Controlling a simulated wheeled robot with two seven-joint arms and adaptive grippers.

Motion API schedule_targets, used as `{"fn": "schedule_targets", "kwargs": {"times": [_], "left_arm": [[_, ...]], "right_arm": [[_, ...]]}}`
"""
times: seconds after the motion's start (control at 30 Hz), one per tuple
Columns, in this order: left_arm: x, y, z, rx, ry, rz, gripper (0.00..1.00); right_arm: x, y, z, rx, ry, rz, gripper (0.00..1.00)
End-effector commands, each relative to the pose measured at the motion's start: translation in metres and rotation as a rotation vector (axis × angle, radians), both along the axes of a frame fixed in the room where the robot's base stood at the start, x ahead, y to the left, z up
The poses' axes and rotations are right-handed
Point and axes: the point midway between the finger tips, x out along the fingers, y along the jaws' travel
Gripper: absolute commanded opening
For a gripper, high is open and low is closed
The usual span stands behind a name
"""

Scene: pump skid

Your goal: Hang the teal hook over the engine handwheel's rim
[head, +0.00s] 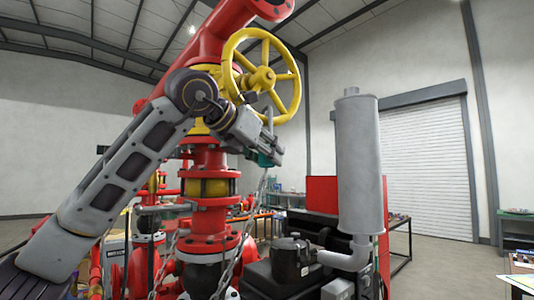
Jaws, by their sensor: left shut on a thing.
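A yellow spoked handwheel (293,98) stands upright on the red pipework in the upper middle of the head view. My left gripper (268,152) is just below the wheel's lower rim, in front of the red valve column. It is shut on the teal hook (265,161), of which only a small teal part shows between the fingers. A grey piece rises above the fingers towards the rim; I cannot tell whether it touches the rim. A steel chain (233,266) hangs below the gripper. My right gripper is not in view.
A tall grey exhaust cylinder (358,165) stands to the right of the gripper, above a black engine block (292,262). Red flanged pipes (209,222) stand below my left arm. A red panel (322,194) is behind the cylinder. Air right of the handwheel is open.

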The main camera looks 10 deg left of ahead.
Motion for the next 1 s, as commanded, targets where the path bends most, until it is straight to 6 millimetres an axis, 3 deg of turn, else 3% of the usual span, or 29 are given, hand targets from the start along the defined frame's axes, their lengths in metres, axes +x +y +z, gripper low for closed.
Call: {"fn": "schedule_targets", "kwargs": {"times": [1.0], "left_arm": [[0.0, 0.0002, -0.0109, 0.0, -0.001, 0.0, 0.07]], "right_arm": [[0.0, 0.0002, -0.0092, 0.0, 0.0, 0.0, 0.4]]}}
